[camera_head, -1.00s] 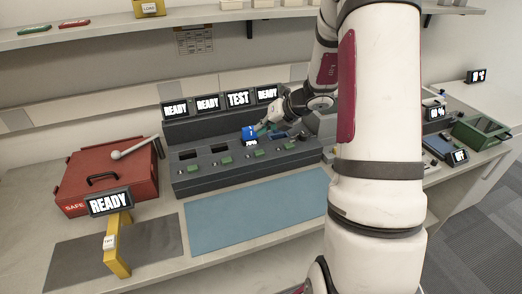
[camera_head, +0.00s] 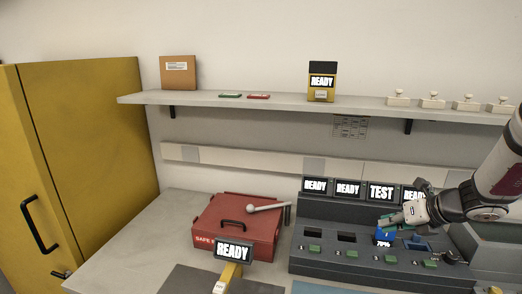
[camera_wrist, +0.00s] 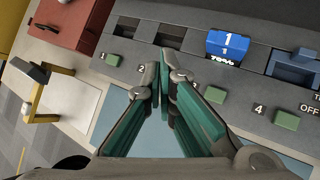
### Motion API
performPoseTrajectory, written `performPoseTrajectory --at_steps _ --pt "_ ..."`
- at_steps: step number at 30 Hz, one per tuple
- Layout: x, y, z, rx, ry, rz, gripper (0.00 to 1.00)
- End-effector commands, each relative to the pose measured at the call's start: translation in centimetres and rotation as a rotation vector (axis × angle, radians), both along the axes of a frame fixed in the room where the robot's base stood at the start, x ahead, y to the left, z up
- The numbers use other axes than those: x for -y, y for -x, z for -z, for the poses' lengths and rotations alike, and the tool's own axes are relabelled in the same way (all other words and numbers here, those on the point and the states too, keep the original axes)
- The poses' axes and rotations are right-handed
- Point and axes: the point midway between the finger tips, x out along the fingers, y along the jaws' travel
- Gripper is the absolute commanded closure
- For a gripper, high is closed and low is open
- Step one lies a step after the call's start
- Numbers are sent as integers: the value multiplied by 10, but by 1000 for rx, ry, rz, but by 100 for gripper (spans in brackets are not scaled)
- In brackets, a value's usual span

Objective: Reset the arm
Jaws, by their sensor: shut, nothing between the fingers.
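My arm reaches in from the right edge of the head view. My gripper (camera_head: 392,220) is near the dark charging rack (camera_head: 330,262), just above the blue block (camera_head: 384,238). In the wrist view my gripper's green-sided fingers (camera_wrist: 162,70) are together with nothing between them. There the blue block (camera_wrist: 230,45), marked 1 with a percent readout, sits in a rack bay, apart from the fingertips. Another blue piece (camera_wrist: 294,65) is in the bay to its right.
Screens above the rack read READY and TEST. A red case (camera_head: 235,228) stands left of the rack, with a yellow stand (camera_head: 228,278) in front. A shelf (camera_head: 280,100) runs along the wall above. A yellow cabinet (camera_head: 90,130) is at far left.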

Motion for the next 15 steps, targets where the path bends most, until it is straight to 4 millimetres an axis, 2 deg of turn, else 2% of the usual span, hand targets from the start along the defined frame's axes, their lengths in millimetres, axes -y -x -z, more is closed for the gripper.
performPoseTrajectory --at_steps 1,6,12,15 --pt "-24 6 -21 38 83 -132 100" --pt "-93 44 -69 157 380 -605 100" --pt "-153 106 -106 301 725 -1147 100" --pt "-172 141 -118 371 895 -1413 100"
